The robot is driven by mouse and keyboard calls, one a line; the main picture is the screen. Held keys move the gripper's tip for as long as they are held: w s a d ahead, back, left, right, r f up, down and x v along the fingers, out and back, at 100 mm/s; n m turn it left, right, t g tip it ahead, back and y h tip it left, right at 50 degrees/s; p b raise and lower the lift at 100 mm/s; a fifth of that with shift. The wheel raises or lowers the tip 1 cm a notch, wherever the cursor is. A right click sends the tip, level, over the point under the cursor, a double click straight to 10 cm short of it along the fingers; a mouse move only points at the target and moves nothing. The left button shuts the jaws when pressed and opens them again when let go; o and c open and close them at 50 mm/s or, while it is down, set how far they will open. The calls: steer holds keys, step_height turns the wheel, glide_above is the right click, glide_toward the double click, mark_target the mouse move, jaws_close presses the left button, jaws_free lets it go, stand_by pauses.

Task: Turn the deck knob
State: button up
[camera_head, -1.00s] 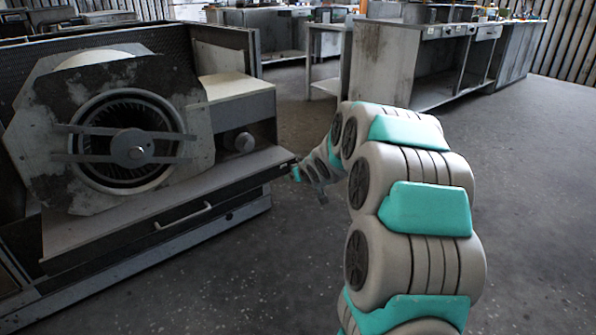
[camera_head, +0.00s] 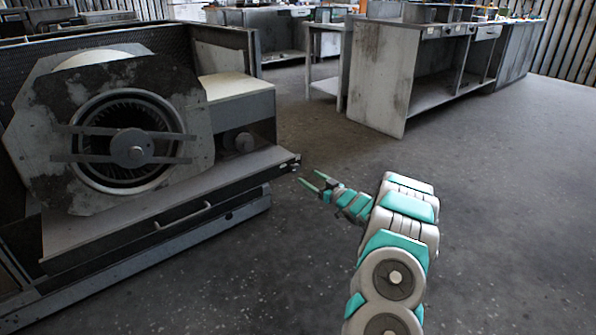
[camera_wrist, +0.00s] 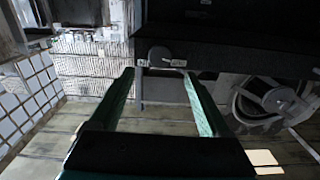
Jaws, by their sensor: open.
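The deck (camera_head: 150,205) is a grey shelf under the blower housing, at the left of the head view. A small dark knob (camera_head: 295,167) appears at its right end. In the wrist view a rounded grey knob (camera_wrist: 160,55) sits on the dark deck edge, between two small pale marks. My gripper (camera_head: 309,177) is open and empty, its teal fingers just right of the deck's end, apart from the knob as far as I can tell. In the wrist view the fingertips (camera_wrist: 158,74) lie either side of the knob in the picture.
The blower housing (camera_head: 40,140) with its round fan opening stands on the deck. A box (camera_head: 238,110) with a round boss is beside it. A handle (camera_head: 183,216) is on the deck front. Workbenches (camera_head: 375,80) stand behind. The floor at right is clear.

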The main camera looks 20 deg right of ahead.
mark_target(297, 169)
steer(key=shift+x, duration=3.85)
jaws_close()
